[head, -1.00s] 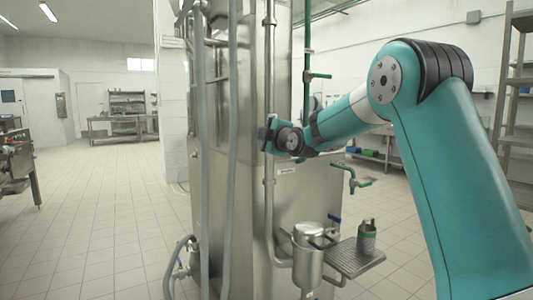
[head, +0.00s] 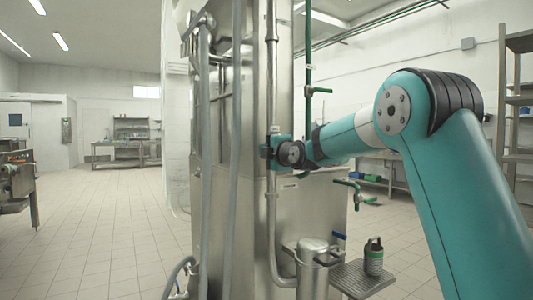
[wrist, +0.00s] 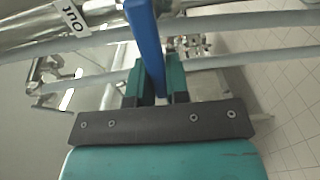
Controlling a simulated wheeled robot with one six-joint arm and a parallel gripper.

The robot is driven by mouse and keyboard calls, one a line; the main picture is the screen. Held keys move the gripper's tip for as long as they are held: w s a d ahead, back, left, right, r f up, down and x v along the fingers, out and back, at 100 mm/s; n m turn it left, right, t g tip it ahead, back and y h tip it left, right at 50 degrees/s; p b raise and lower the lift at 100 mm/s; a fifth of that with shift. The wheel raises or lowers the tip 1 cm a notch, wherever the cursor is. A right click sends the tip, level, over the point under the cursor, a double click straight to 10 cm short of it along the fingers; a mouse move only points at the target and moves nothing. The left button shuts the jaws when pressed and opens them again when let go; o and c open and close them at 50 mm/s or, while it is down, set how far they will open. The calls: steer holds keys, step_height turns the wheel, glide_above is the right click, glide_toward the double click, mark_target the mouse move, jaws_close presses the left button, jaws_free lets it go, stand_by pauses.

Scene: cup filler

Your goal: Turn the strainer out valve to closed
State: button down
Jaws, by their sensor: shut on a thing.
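The valve's blue lever (wrist: 143,35) rises between my gripper's teal fingers in the wrist view. My gripper (wrist: 158,78) is shut on this lever. A white tag reading "Out" (wrist: 72,16) sits on the metal fitting at upper left of that view. In the head view my gripper (head: 270,153) is against the vertical steel pipe at the front of the steel machine (head: 310,215). The lever is hidden or too small to tell there, and the valve body is mostly hidden by my gripper.
Grey hoses (head: 233,110) hang left of my gripper. Below are a steel canister (head: 312,270), a drip tray (head: 355,278) and a dark-topped container with a green band (head: 373,258). A green-handled tap (head: 350,184) is to the right. The tiled floor (head: 110,220) at left is open.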

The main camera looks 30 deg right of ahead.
steer(key=shift+f, duration=0.1)
steer(key=c, duration=1.1)
jaws_free()
steer(key=s+b, duration=0.1)
steer(key=s, duration=1.6)
steer(key=shift+s+d, duration=0.25)
steer(key=shift+d, duration=0.05)
steer(key=shift+a, duration=0.1)
